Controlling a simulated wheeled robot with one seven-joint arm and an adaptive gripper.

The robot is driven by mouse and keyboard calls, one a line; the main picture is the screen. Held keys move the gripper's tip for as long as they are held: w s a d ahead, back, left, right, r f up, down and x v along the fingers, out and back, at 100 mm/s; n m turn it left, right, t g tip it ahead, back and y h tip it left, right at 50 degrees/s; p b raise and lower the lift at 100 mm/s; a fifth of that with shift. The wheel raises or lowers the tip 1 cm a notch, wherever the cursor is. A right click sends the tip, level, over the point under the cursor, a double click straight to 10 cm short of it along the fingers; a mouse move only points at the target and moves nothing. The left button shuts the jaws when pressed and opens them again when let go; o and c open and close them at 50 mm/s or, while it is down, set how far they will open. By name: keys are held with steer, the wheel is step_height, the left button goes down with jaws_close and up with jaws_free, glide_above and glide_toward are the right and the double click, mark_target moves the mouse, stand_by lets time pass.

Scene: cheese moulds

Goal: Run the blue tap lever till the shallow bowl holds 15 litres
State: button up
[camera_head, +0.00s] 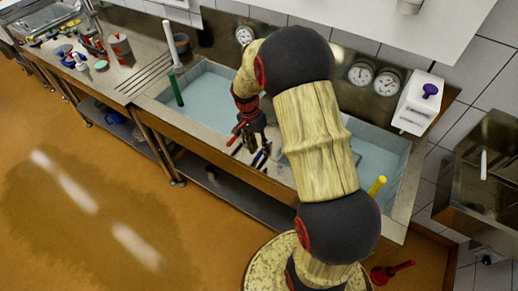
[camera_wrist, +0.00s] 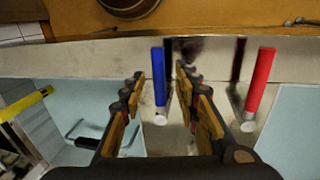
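The blue tap lever (camera_wrist: 159,75) stands out from the steel between two basins in the wrist view, with a pale round end below it. My gripper (camera_wrist: 161,78) is open, one finger on each side of the lever, with visible gaps to both. I cannot tell how deep the lever sits between the fingers. In the head view my gripper (camera_head: 251,138) is over the front of the sink, and its fingers partly hide the levers. The red lever (camera_wrist: 262,80) is right of the blue one. I cannot tell which vessel is the shallow bowl.
The sink has a left basin (camera_head: 208,93) with a green upright (camera_head: 175,88) and a right basin (camera_head: 401,147) with a yellow one (camera_head: 377,186). Round dials (camera_head: 361,73) hang behind. A left counter (camera_head: 118,82) holds several items. The floor in front is mostly open.

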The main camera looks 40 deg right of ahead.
step_height(320, 180, up, 11)
steer(key=w, duration=0.2)
steer(key=shift+a, duration=0.45)
stand_by(1.1)
steer(key=s+a+r+n+t+b, duration=0.2)
steer(key=s+a+r+n+t, duration=0.1)
steer(key=s+a+r+n, duration=0.3)
steer(key=s+a+r+n+t+b, duration=0.3)
steer(key=s+a+r+n, duration=0.3)
steer(key=s+a, duration=0.5)
steer(key=shift+s+r+n+t+y, duration=0.4)
steer(key=shift+s+n+t, duration=0.4)
steer(key=shift+s, duration=1.1)
